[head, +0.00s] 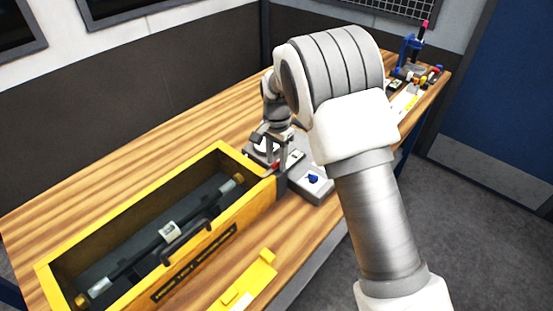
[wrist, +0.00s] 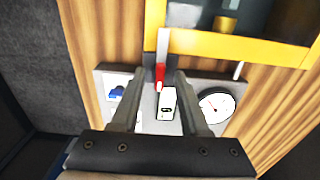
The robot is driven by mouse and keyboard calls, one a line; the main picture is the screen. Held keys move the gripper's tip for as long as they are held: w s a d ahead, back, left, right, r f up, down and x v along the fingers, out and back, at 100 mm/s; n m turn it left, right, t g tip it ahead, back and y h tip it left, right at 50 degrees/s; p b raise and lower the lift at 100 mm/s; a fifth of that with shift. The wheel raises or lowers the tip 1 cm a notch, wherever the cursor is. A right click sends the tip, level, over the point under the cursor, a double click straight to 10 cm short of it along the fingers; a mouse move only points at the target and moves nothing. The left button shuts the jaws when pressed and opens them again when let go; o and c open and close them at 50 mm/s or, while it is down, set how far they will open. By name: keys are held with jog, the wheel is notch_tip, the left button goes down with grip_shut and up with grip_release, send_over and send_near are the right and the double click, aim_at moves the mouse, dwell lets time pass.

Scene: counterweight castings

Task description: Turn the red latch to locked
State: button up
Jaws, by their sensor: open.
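The red latch (wrist: 160,76) shows in the wrist view as a short red lever lying between my fingers, near the edge of the yellow case. In the head view only a small bit of the red latch (head: 276,166) shows beside my fingers. My gripper (wrist: 163,78) is open, with one finger on each side of the latch. No contact between fingers and latch can be made out. In the head view my gripper (head: 277,165) points down at the case's right end. I cannot tell whether the latch stands at locked.
The open yellow case (head: 228,222) holds a dark bar with brass ends. A grey panel (head: 322,192) next to it carries a blue knob (head: 313,179); a round dial (wrist: 215,107) shows in the wrist view. A yellow bracket (head: 243,287) lies in front. Small tools stand at the far end.

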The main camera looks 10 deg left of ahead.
aim_at(277, 162)
notch_tip(277, 162, up, 17)
jog(key=shift+r+b, duration=0.2)
jog(key=shift+b, duration=0.25)
jog(key=s+d+r+n+t+y, duration=0.1)
jog(key=s+d+r, duration=0.45)
jog(key=d, duration=0.25)
jog(key=s+d+r+n+t, duration=0.2)
jog(key=s+d+r, duration=0.3)
jog(key=d, duration=0.4)
jog(key=s+d+f+n+t, duration=0.1)
jog(key=s+d, duration=0.3)
jog(key=s, duration=0.4)
jog(key=s+d+f+n+t+h, duration=0.1)
jog(key=s+d+f, duration=0.3)
jog(key=s, duration=0.5)
jog(key=shift+s+d+f+n+t, duration=0.2)
jog(key=shift+s+n+t, duration=0.1)
jog(key=shift+n, duration=0.2)
